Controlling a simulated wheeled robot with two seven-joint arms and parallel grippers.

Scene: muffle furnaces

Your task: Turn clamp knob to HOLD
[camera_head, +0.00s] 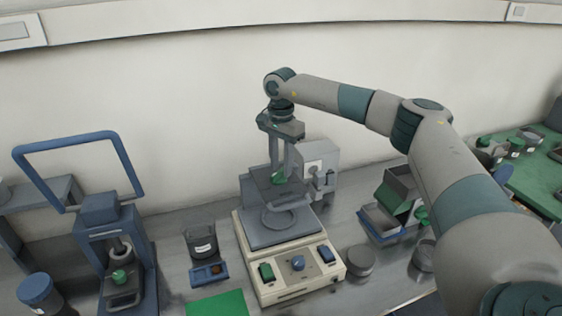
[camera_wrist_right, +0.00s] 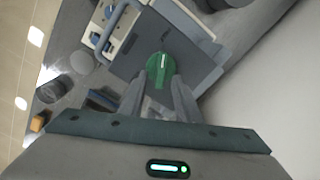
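A round green knob (camera_wrist_right: 160,68) with a white mark sits on a dark grey plate (camera_wrist_right: 128,62) in the right wrist view. The mark points up toward the top of that picture. In the head view the green knob (camera_head: 279,178) shows small on the tilted grey plate of the middle device (camera_head: 250,243). My right gripper (camera_wrist_right: 158,84) reaches down with its fingers apart, one on either side of the knob. The fingertips are close to its sides, but I cannot tell whether they press on it. Any HOLD label is too small to read. My left gripper is not in view.
The device's front panel has a blue dial (camera_head: 298,263), a green switch (camera_head: 266,272) and a blue switch (camera_head: 326,253). A blue-framed press (camera_head: 101,220) stands left. A grey round tin (camera_head: 360,262) and a green-and-grey box (camera_head: 397,195) stand right. The wall is close behind.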

